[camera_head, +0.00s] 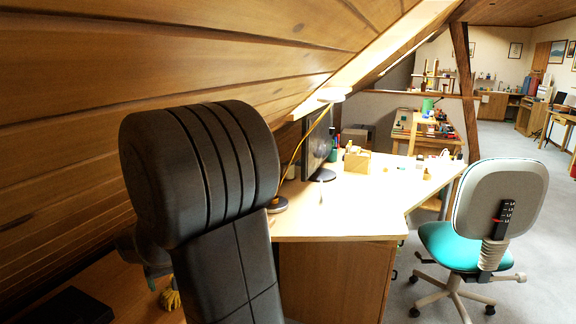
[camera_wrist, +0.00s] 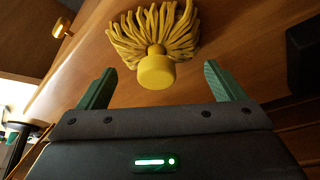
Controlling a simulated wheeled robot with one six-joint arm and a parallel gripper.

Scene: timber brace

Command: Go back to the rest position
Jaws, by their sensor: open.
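My gripper (camera_wrist: 157,84) is open, its two green fingers spread wide apart in the wrist view. A yellow mop-like thing (camera_wrist: 155,35) with a round yellow knob lies on a wooden surface beyond the fingers. The knob shows between the fingers, and I cannot tell how far it is from them. Nothing is held. In the head view my dark arm fills the middle left and hides much of what is behind it. A bit of the yellow thing (camera_head: 170,298) shows at the lower left, beside my arm.
A wooden desk (camera_head: 330,222) with a monitor (camera_head: 318,145) and lamp stands right of my arm. A grey chair with a teal seat (camera_head: 455,246) is farther right. The sloping plank ceiling (camera_head: 60,110) is close on the left. A dark flat box (camera_head: 72,306) lies lower left.

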